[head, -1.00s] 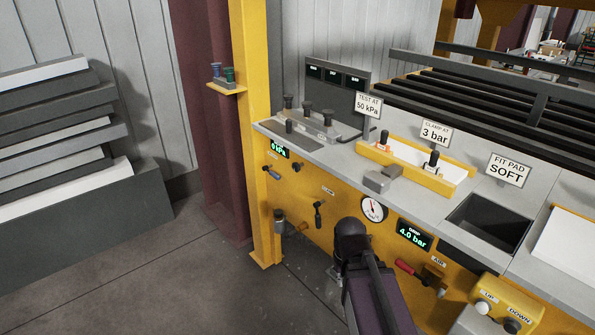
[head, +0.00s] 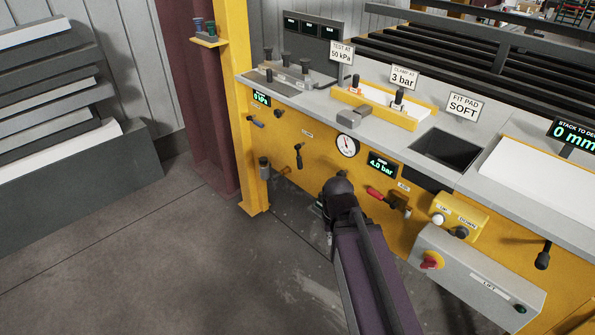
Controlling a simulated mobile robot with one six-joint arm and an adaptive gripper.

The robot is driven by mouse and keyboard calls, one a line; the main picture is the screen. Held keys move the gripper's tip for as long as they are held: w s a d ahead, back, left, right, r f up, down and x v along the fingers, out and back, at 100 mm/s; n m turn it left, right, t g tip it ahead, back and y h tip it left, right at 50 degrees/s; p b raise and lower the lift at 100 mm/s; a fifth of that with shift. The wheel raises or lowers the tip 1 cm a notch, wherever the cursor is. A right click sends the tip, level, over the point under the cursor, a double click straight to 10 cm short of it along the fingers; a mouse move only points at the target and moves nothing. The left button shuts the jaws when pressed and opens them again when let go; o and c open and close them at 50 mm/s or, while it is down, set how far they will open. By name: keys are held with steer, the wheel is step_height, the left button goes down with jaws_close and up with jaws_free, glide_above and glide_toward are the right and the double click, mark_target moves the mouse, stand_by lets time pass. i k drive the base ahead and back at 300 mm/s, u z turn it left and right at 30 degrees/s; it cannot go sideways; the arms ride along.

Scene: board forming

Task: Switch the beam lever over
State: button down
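No lever in view carries a readable "beam" label. A black lever (head: 299,156) hangs on the yellow front panel, left of the round gauge, below a small label too small to read. A red-handled lever (head: 380,195) sits under the 4.0 bar display, and another black lever (head: 543,256) is at the far right. I cannot tell which is the beam lever. My gripper (head: 321,208) is mostly hidden behind my arm, in front of the panel, below and right of the left black lever. Its fingers cannot be made out, and I see no contact with a lever.
A yellow post (head: 249,160) stands left of the bench. A grey box with a red knob (head: 432,261) and a yellow UP/DOWN button box (head: 459,217) jut out at right. Stacked boards (head: 60,90) are at far left. The floor between is clear.

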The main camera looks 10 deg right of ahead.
mark_target(299, 165)
steer(key=k, duration=0.15)
steer(key=u, duration=0.15)
steer(key=i, duration=1.25)
steer(key=z, duration=0.1)
